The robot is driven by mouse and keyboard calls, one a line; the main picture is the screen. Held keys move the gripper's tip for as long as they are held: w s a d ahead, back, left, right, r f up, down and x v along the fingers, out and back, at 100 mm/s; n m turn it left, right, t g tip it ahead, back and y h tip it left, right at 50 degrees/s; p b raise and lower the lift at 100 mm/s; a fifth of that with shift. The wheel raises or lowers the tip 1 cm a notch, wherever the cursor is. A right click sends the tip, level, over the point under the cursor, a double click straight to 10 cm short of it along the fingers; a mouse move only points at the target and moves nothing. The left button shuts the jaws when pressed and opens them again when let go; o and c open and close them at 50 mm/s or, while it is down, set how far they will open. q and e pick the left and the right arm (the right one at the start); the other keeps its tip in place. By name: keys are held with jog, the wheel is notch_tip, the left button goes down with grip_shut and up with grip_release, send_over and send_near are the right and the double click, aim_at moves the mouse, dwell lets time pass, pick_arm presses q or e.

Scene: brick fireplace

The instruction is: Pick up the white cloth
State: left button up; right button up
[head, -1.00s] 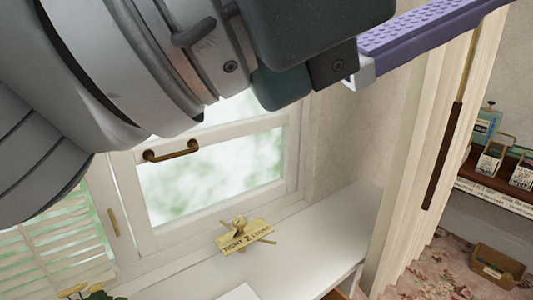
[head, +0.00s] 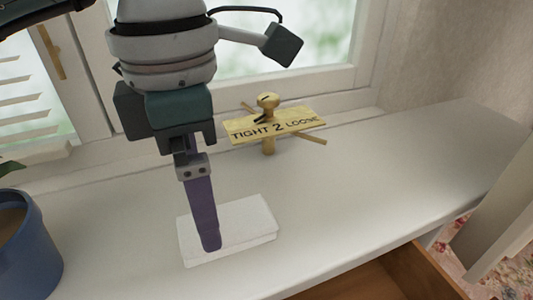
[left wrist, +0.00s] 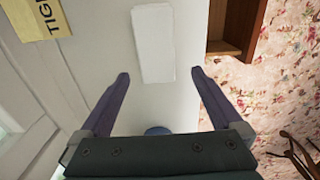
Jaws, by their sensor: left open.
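The white cloth (head: 248,222) lies folded into a flat rectangle on the white windowsill counter (head: 350,190). It also shows in the left wrist view (left wrist: 153,42), just beyond and between the fingertips. My left gripper (head: 210,247) points down over the cloth, and one purple finger covers part of it in the head view. In the left wrist view the gripper (left wrist: 160,75) has its two fingers spread wide with nothing between them. Whether the fingertips touch the counter I cannot tell. My right gripper is not in view.
A wooden figure with a "TIGHT 2 LOOSE" sign (head: 275,125) stands behind the cloth near the window. A blue plant pot (head: 28,245) is at the left. An open wooden drawer (head: 390,280) is at the front right. The counter's right side is clear.

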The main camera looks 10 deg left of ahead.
aim_at(227, 229)
pick_arm(q)
jog(key=f, duration=0.6)
jog(key=shift+w+d+f+b, duration=0.1)
jog(key=shift+w+f+b, duration=0.15)
jog(key=shift+w+b, duration=0.1)
jog(key=c, duration=1.4)
